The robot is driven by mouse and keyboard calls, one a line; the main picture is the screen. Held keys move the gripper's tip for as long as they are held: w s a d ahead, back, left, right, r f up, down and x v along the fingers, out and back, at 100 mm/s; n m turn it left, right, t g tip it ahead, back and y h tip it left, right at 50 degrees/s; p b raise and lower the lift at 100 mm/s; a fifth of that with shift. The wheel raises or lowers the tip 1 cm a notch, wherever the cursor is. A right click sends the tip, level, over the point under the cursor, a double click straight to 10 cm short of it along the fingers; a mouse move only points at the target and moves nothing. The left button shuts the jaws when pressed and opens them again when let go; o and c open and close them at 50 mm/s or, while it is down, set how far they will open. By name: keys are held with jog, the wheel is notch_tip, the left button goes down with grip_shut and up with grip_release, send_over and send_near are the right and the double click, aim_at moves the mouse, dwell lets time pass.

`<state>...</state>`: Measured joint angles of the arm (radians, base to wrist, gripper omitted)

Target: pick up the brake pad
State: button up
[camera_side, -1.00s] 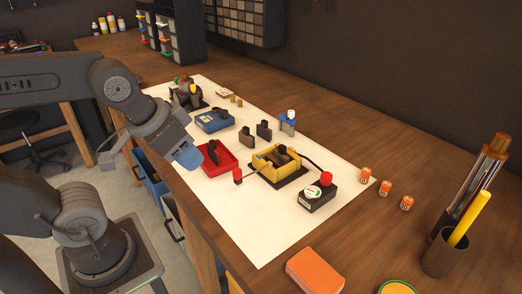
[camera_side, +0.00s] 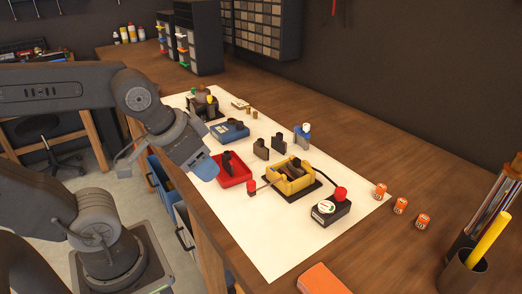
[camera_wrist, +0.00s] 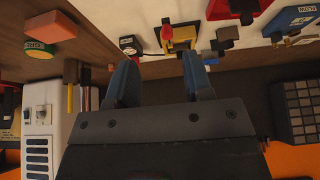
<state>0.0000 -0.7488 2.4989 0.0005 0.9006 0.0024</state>
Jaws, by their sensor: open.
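Two dark upright blocks that look like brake pads, a left one (camera_side: 261,150) and a right one (camera_side: 277,141), stand on the white mat in the side view. Other dark pieces sit in the red tray (camera_side: 240,178), the blue tray (camera_side: 228,134) and the yellow fixture (camera_side: 283,186). I cannot tell which is the brake pad meant. My gripper (camera_side: 205,168) hangs just left of the red tray, above the mat's near edge. In the wrist view my gripper (camera_wrist: 159,72) has its blue fingers wide apart, with nothing between them.
A black box with a red button (camera_side: 330,208) stands right of the fixture. A red knob (camera_side: 252,187) sticks out on the fixture's left. A blue-and-white item (camera_side: 302,135) stands behind it. Orange cells (camera_side: 400,206) and a pen holder (camera_side: 463,272) are farther right. The mat's front is clear.

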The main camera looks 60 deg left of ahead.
jog(key=m+g+y, duration=0.5)
jog(key=m+g, duration=0.1)
jog(key=m, duration=1.1)
send_over(262, 140)
jog(key=d, duration=0.4)
notch_tip(262, 140, down, 3)
jog(key=x, duration=1.2)
jog(key=shift+w+d+f, duration=0.2)
jog(key=shift+f, duration=0.15)
jog(key=shift+r, duration=0.1)
grip_shut()
